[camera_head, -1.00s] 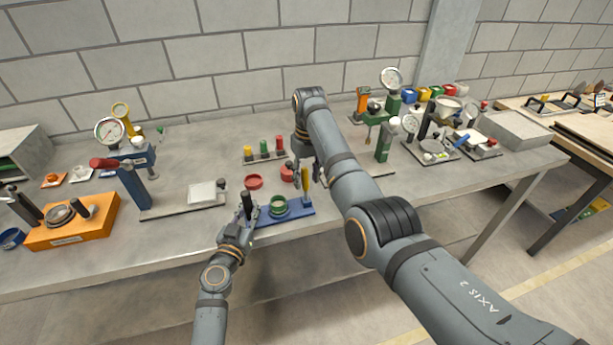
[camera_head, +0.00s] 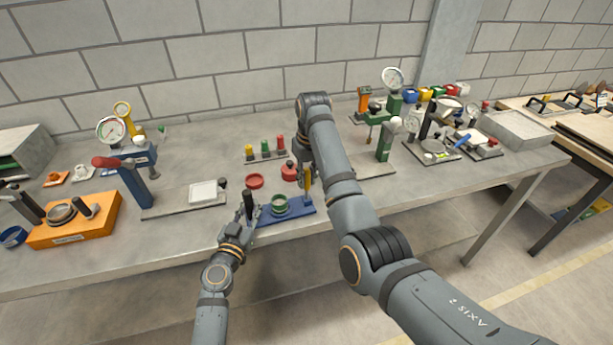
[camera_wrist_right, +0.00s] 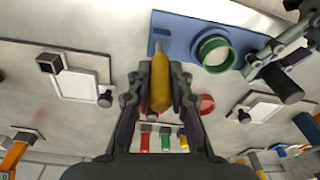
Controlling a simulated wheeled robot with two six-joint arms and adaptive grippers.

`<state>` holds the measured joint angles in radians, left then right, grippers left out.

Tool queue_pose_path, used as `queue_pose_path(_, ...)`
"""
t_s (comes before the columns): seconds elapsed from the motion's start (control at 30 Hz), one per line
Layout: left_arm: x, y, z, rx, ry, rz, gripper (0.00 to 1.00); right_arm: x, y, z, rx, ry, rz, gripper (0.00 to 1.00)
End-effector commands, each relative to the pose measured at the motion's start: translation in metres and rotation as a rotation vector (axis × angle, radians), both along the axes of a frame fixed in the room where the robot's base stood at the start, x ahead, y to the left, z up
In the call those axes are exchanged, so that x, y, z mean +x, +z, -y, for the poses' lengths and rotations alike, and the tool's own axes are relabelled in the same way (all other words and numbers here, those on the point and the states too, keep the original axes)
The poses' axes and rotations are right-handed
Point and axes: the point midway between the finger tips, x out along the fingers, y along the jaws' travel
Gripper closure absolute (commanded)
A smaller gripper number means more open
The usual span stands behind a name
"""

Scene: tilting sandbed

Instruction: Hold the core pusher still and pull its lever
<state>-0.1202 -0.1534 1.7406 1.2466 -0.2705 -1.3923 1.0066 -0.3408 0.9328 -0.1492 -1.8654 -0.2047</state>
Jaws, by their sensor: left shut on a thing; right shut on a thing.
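The core pusher has a blue base plate (camera_head: 270,216) near the table's front edge, with a green ring (camera_head: 280,204) on it. Its yellow lever (camera_head: 308,182) stands at the right end and a dark post (camera_head: 249,206) at the left end. My left gripper (camera_head: 247,218) is shut on the dark post; it also shows at the right of the right wrist view (camera_wrist_right: 270,62). My right gripper (camera_head: 305,180) is shut on the yellow lever, which lies between its fingers in the right wrist view (camera_wrist_right: 159,82). The fingers partly hide the lever in the head view.
A red ring (camera_head: 255,181) and a red part (camera_head: 289,173) lie behind the base plate. A stand with coloured pegs (camera_head: 265,152) is further back. A flat plate fixture (camera_head: 195,198) is to the left. Bare table lies between these.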

Motion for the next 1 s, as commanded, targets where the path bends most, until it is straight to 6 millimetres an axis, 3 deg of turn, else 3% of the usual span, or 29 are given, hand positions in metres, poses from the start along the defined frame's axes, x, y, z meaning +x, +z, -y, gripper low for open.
queue_pose_path(0.03, -0.0002, -0.0003, -0.0025, 0.001, 0.008, 0.0, 1.0, 0.0009, -0.0008, 0.0085, -0.011, -0.015, 0.018, 1.0)
queue_pose_path(0.47, -0.0004, -0.0012, -0.0027, 0.003, 0.007, 0.0, 1.0, -0.0027, 0.0006, 0.0104, -0.008, -0.017, 0.036, 1.0)
queue_pose_path(0.5, -0.0004, -0.0013, -0.0027, 0.003, 0.007, -0.001, 1.0, -0.0026, 0.0006, 0.0105, -0.008, -0.017, 0.036, 0.77)
queue_pose_path(0.63, -0.0003, -0.0013, -0.0024, 0.003, 0.007, -0.001, 1.0, -0.0028, 0.0005, 0.0101, -0.008, -0.016, 0.036, 0.59)
queue_pose_path(1.0, -0.0002, -0.0009, -0.001, 0.002, 0.003, 0.0, 1.0, -0.002, 0.0004, 0.0059, -0.004, -0.01, 0.025, 0.57)
